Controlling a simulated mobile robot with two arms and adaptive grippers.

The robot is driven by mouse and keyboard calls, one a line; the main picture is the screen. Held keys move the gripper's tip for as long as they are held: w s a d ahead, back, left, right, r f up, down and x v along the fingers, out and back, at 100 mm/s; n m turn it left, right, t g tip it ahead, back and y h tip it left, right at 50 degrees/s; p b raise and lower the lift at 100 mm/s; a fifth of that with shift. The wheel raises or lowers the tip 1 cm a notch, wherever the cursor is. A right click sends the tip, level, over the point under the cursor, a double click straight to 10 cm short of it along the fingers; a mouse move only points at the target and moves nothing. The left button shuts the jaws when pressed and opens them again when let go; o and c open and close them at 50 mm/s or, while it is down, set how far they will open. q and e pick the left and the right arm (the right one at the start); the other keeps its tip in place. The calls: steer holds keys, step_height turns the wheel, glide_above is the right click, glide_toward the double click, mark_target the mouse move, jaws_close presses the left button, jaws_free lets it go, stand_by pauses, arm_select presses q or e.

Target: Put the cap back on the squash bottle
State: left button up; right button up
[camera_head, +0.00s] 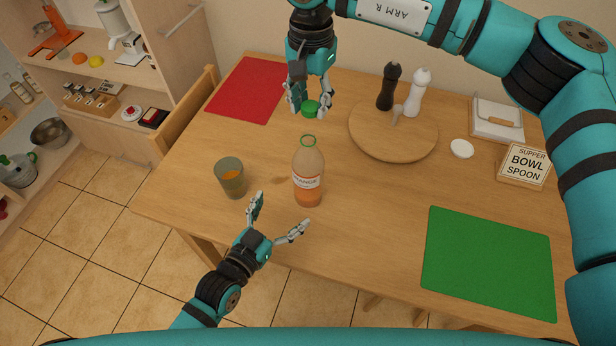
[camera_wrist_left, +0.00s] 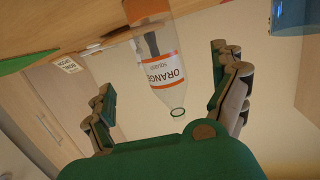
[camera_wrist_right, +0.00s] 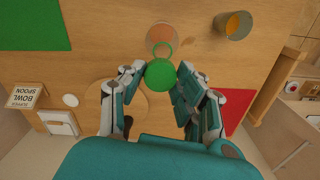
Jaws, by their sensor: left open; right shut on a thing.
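The squash bottle (camera_head: 308,172) stands upright and uncapped on the table, with an "ORANGE" label and some orange liquid low inside. Its open neck has a green ring. It also shows in the left wrist view (camera_wrist_left: 160,70), between the spread fingers. The green cap (camera_head: 310,108) is held by my right gripper (camera_head: 308,100), above and behind the bottle neck and apart from it. In the right wrist view the cap (camera_wrist_right: 160,74) sits between the fingertips, with the bottle (camera_wrist_right: 161,38) beyond. My left gripper (camera_head: 279,218) is open and empty, in front of the bottle and a little left.
A glass with orange drink (camera_head: 230,178) stands left of the bottle. A round wooden board (camera_head: 385,145) bears dark (camera_head: 388,85) and white (camera_head: 417,92) mills. A red mat (camera_head: 247,90), a green mat (camera_head: 488,262) and a sign (camera_head: 524,166) lie farther off.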

mark_target(308, 169)
arm_select(q)
steer(key=shift+w+d+r+t+h, duration=0.1)
steer(key=shift+r+t+h, duration=0.15)
steer(key=shift+r+t, duration=0.3)
steer(key=shift+w+d+r+t+h, duration=0.1)
steer(key=shift+r+t+h, duration=0.2)
steer(key=shift+r, duration=0.3)
arm_select(e)
steer(key=shift+w+a+r, duration=0.1)
steer(key=shift+a+r, duration=0.1)
arm_select(q)
steer(key=x, duration=1.2)
steer(key=c, duration=1.8)
arm_select(e)
steer(key=shift+f, duration=2.5)
steer(key=shift+f, duration=0.1)
steer(key=shift+f, duration=0.8)
steer(key=shift+f, duration=0.6)
